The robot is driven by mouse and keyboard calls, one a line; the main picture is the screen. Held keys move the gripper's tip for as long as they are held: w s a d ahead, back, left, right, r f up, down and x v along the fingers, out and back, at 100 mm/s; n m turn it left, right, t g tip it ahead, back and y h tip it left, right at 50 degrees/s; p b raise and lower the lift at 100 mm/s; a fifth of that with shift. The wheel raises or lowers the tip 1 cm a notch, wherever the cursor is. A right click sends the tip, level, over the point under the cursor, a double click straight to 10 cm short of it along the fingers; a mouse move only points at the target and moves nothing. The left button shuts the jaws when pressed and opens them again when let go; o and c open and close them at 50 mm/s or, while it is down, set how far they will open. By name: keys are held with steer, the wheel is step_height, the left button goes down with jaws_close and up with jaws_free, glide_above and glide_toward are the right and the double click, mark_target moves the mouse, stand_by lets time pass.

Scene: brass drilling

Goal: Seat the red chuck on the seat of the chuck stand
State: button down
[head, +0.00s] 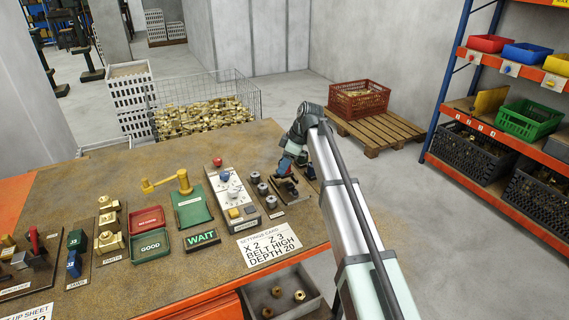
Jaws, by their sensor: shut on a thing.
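My gripper (287,163) is at the far right end of the workbench, low over a dark stand. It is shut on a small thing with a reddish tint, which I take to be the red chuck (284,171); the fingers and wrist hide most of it. The chuck stand (291,190) appears to be the dark base just below my gripper. Its seat is hard to make out, and I cannot tell whether the chuck touches it.
A grey control panel (232,190) with knobs is left of the chucks. A settings card (268,244) lies in front. A green WAIT sign (202,239), red and green trays (150,245) and brass parts (109,241) are further left. The bench's right edge is close to my gripper.

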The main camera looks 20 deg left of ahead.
steer(key=shift+f, duration=1.4)
stand_by(2.0)
steer(key=shift+c, duration=0.4)
jaws_free()
steer(key=shift+r, duration=0.2)
steer(key=shift+r, duration=3.3)
